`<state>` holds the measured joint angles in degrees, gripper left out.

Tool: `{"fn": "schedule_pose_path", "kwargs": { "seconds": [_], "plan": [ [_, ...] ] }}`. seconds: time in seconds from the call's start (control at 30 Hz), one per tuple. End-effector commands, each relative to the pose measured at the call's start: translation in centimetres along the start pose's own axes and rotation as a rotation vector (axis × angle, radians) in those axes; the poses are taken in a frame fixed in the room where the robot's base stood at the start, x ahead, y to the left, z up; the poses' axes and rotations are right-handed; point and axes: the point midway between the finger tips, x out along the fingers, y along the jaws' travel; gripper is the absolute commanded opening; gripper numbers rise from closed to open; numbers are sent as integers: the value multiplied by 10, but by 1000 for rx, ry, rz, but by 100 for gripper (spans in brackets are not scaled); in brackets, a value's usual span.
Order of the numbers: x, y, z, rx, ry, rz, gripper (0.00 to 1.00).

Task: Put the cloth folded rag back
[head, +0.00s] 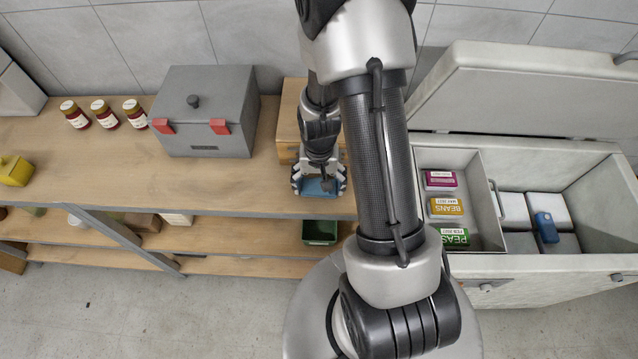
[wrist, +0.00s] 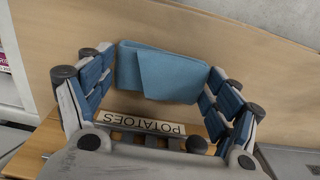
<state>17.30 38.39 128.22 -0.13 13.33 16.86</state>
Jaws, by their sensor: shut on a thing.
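The blue folded cloth rag (wrist: 165,72) is between the fingers of my gripper (wrist: 160,80) in the wrist view. Its left and right ends meet the blue-padded fingers, which are shut on it. In the head view my gripper (head: 319,183) is over the front edge of the wooden bench (head: 225,190), in front of a wooden box (head: 287,125). A strip of the rag (head: 318,187) shows between the fingers there. I cannot tell whether the rag touches the bench top.
A grey toolbox (head: 205,110) with red latches and several jars (head: 105,113) stand to the left. A label reading POTATOES (wrist: 145,124) shows below the rag. An open chest (head: 560,270) with a tray of cartons (head: 445,207) is at right. Bench space before the toolbox is clear.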

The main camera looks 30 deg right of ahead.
Motion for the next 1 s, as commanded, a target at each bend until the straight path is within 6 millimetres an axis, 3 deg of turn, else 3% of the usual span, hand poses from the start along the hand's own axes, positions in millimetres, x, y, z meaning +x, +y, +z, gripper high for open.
{"fn": "schedule_pose_path", "kwargs": {
  "seconds": [0.27,0.3,0.53,1.0],
  "plan": [
    [3,0,0,0,0,0,57],
    [3,0,0,0,0,0,84],
    [2,0,0,0,0,0,99],
    [-2,0,0,0,0,0,100]
  ]
}}
